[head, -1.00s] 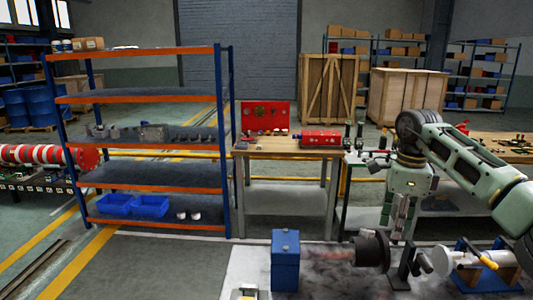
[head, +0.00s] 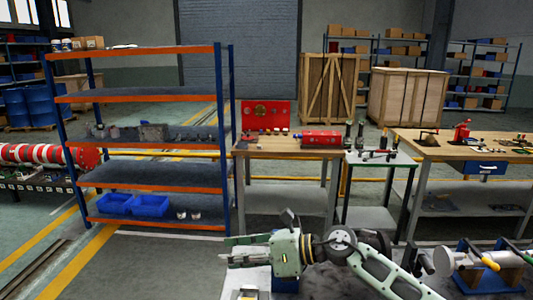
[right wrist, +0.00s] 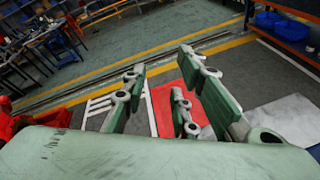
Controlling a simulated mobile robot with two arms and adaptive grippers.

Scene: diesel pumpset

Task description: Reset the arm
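My right arm lies low across the front of the head view, bent at the elbow, over the near workbench (head: 335,291). My right gripper (head: 232,251) points left. A red panel or mat (right wrist: 170,105) shows on the floor side beyond the fingers. My left gripper is not in view.
A blue box (head: 285,286) on the near bench is mostly hidden behind my arm. A white cylinder on a blue stand (head: 470,262) is at right.

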